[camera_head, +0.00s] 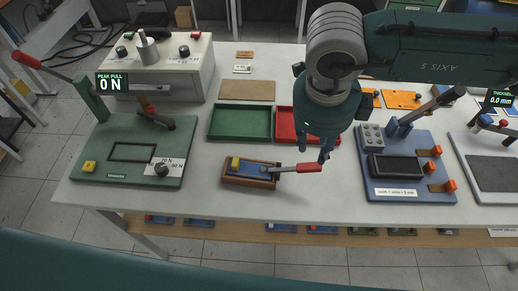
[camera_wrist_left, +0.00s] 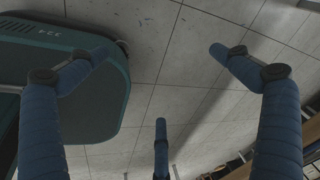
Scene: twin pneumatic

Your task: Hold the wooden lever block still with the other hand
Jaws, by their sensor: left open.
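The wooden lever block (camera_head: 232,178) lies on the front part of the white table in the head view. It has a brown wooden frame, a blue inset with a yellow piece, and a lever with a red handle (camera_head: 309,168) pointing right. My right gripper (camera_head: 314,153) comes down from above, just above and behind the red handle. Its fingers look spread, with nothing seen between them; whether a finger touches the handle is unclear. My left gripper (camera_wrist_left: 165,90) shows only in the left wrist view, with its fingers wide apart and empty above the tiled floor.
A green tray (camera_head: 240,107) and a red tray (camera_head: 284,124) lie behind the block. A green lever press (camera_head: 110,133) stands left, and a blue fixture (camera_head: 380,190) stands right. The table (camera_head: 215,212) is bare around the block's left and front.

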